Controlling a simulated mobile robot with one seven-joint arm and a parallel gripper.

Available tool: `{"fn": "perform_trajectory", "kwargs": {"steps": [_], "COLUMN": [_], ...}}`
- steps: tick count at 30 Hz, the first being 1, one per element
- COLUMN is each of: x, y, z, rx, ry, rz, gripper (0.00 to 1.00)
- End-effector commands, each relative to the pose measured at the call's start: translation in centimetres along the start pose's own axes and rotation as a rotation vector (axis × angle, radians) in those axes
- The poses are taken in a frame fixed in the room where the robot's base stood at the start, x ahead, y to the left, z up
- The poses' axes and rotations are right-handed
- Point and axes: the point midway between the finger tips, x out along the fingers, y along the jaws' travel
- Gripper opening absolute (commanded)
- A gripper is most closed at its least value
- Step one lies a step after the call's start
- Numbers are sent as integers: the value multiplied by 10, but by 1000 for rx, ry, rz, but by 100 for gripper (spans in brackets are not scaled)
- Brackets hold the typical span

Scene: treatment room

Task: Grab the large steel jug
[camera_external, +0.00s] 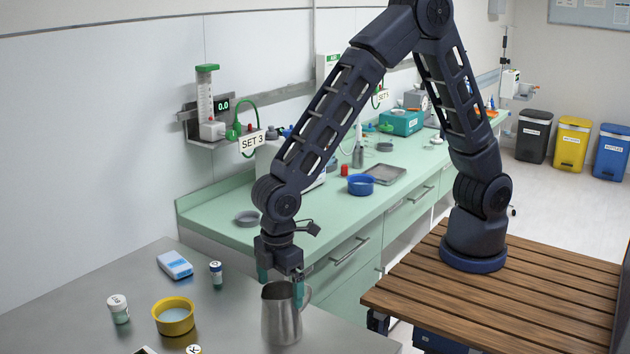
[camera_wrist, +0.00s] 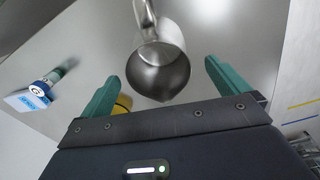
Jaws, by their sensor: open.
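The steel jug (camera_external: 281,322) stands upright near the front edge of the grey metal table, with its handle toward the right. My gripper (camera_external: 281,287) is right at its rim, pointing down, with green fingers open. In the wrist view the jug (camera_wrist: 160,72) shows its dark round mouth, and its handle points to the top of the picture. The fingertips of my gripper (camera_wrist: 161,70) lie left and right of the jug, with a gap on each side. The gripper holds nothing. How far down the fingers reach beside the jug is hard to tell.
A yellow bowl (camera_external: 174,317), a white-lidded jar (camera_external: 118,309), a small vial (camera_external: 216,273) and a blue-and-white box (camera_external: 175,265) stand on the table left of the jug. A green counter (camera_external: 220,207) with a blue bowl (camera_external: 361,185) runs behind.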

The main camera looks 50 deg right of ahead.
Motion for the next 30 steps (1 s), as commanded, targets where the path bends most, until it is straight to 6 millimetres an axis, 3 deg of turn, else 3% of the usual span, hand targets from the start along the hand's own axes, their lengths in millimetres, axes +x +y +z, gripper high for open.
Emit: {"fn": "perform_trajectory", "kwargs": {"steps": [7, 15, 27, 30], "x": [34, 39, 38, 38], "y": [2, 2, 2, 2], "z": [2, 2, 2, 2], "rx": [0, 0, 0, 0], "ry": [-3, 0, -1, 0], "rz": [-1, 0, 0, 0], "gripper": [100, 100, 23, 23]}}
